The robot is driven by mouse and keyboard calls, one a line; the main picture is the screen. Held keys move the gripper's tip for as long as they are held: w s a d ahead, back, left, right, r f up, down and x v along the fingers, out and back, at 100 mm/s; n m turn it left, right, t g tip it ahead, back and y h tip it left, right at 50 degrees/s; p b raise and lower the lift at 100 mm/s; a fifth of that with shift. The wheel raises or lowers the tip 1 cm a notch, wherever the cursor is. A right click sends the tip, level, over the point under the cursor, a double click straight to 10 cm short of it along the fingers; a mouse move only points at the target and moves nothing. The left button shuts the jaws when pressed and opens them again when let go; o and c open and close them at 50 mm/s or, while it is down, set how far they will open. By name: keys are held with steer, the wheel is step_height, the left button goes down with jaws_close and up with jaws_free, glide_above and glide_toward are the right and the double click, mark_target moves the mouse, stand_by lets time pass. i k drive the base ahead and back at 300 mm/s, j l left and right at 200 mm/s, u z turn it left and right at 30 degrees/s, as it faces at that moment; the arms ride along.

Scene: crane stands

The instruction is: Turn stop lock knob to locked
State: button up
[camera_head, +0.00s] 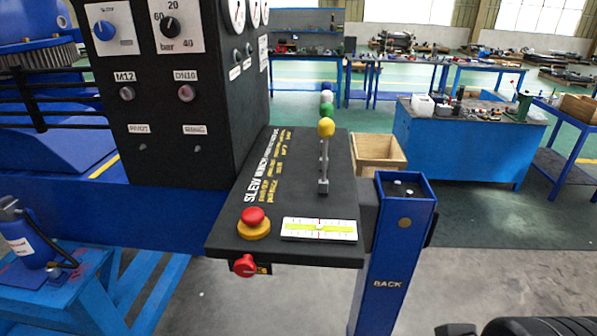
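A small red knob (244,265) sits on the front edge of the black control desk (222,241), just below the red mushroom button (253,216) on its yellow base. A small dark label plate (264,268) shows beside the knob, too small to read. I cannot tell for sure that this is the stop lock knob, or which position it is in. A blue knob (101,31) and a black knob (170,27) with a bar scale are on the upright panel at upper left.
A row of ball-topped levers, the nearest yellow (326,127), rises from the desk behind a level gauge (319,229). A blue bench with an extinguisher (27,240) is at left. Floor in front is free.

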mark_target(244, 267)
steer(key=k+l+u, duration=0.2)
steer(key=u, duration=1.55)
